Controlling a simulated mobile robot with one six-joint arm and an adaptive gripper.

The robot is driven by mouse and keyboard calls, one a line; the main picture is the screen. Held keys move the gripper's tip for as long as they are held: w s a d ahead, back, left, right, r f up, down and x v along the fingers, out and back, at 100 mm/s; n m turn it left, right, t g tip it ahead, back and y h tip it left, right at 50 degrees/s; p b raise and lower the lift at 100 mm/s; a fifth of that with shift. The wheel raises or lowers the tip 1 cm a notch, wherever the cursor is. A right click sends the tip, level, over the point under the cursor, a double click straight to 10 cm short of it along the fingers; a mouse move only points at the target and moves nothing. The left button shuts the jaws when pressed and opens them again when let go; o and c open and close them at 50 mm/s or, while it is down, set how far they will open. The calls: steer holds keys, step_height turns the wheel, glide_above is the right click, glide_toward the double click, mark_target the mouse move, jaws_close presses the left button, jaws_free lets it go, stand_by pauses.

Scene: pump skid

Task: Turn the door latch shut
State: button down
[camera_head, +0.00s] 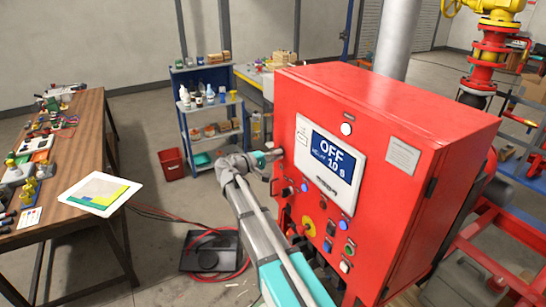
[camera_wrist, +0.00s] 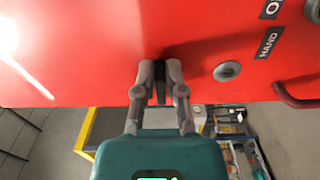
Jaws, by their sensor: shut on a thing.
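The red control cabinet (camera_head: 390,115) stands at the middle right, with its door facing me. My gripper (camera_head: 274,153) is at the left edge of the door, beside the display panel (camera_head: 327,165). In the wrist view, my gripper (camera_wrist: 160,72) has its two grey fingers close together against the red door (camera_wrist: 90,50). A small dark piece, the door latch (camera_wrist: 160,92), shows between the fingers, which are shut on it. Most of the latch is hidden by the fingers, so its exact angle cannot be told.
A round knob (camera_wrist: 227,71) marked HAND and a curved red handle (camera_wrist: 298,95) are right of my gripper in the wrist view. Several buttons and a yellow-and-red switch (camera_head: 308,227) sit low on the door. A workbench (camera_head: 60,150) stands left; a blue shelf (camera_head: 207,115) stands behind.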

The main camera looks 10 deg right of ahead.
steer(key=shift+s+d+f, duration=0.1)
steer(key=shift+s+d, duration=0.05)
steer(key=shift+s, duration=0.05)
steer(key=c, duration=0.7)
jaws_free()
steer(key=shift+d, duration=0.15)
steer(key=shift+w+a, duration=0.1)
steer(key=shift+a, duration=0.1)
steer(key=shift+a, duration=0.4)
steer(key=v, duration=1.1)
